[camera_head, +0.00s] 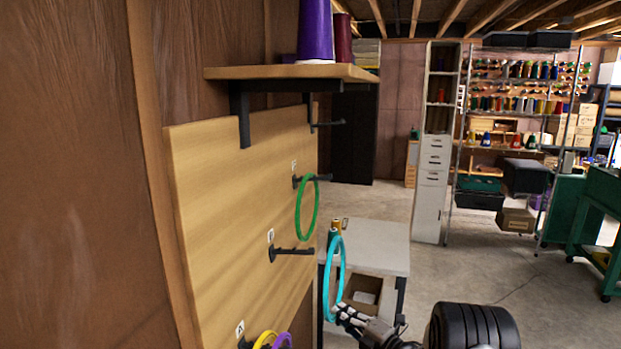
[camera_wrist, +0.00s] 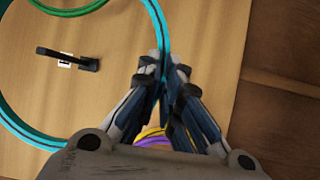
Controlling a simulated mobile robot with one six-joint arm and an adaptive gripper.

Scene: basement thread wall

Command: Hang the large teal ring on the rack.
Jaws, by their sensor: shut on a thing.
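In the wrist view the teal ring (camera_wrist: 157,22) runs up from between the fingertips of my gripper (camera_wrist: 163,72). The rack is a wooden board (camera_head: 215,188) on the wall with dark pegs. The middle peg (camera_head: 292,251) is empty, and the ring is to its right, apart from it in the head view. In the wrist view a bare peg (camera_wrist: 68,59) appears inside the ring's outline; depth is unclear. A green ring (camera_head: 307,210) hangs on the peg above.
Yellow (camera_head: 264,339) and purple (camera_head: 283,341) rings hang on a lower peg. A shelf (camera_head: 290,73) with a purple thread cone (camera_head: 315,30) juts out above the board. A small grey table (camera_head: 375,247) stands behind the ring, with small items on it.

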